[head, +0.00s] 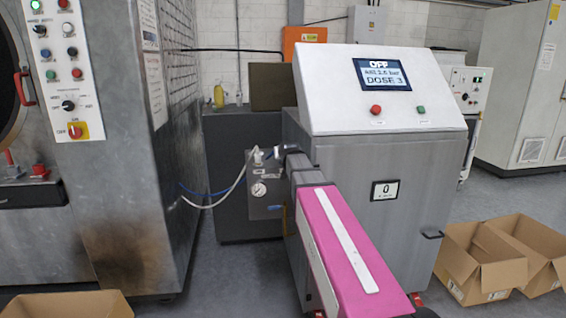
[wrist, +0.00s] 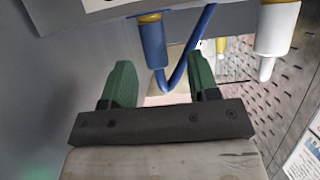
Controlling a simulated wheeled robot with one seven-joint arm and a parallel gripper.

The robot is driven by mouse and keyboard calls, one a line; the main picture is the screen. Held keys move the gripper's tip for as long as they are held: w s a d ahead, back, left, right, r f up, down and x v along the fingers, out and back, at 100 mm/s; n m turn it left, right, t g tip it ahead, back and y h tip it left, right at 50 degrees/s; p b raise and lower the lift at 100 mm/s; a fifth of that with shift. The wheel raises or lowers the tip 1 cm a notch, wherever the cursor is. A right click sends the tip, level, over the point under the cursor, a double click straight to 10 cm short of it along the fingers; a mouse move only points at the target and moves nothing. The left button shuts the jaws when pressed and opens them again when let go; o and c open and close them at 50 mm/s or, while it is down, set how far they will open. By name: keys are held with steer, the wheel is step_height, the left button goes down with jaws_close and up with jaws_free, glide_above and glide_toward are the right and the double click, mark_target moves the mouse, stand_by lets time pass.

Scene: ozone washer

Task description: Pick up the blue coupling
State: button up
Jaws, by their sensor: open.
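The blue coupling (wrist: 153,42) hangs down from the panel in the wrist view, with a yellow ring at its top. A blue hose (wrist: 192,50) bends up from its lower end. My gripper (wrist: 160,72) is open, with one green finger on each side of the coupling's line. The coupling and hose bend appear between or just beyond the fingertips; I cannot tell the exact depth. I see no finger touching it. In the head view my arm reaches the small panel beside the grey machine, and the gripper and coupling are hard to make out there.
A white coupling (wrist: 277,35) with a yellow ring hangs to the right. In the head view a white hose (head: 228,190) loops from the panel (head: 262,203) to the washer (head: 120,180). The grey dosing cabinet (head: 345,160) stands close on the right. Cardboard boxes (head: 490,275) lie on the floor.

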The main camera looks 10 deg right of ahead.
steer(key=shift+d+x, duration=0.2)
steer(key=shift+x, duration=2.5)
steer(key=shift+s+f, duration=0.1)
steer(key=shift+f, duration=0.1)
jaws_close()
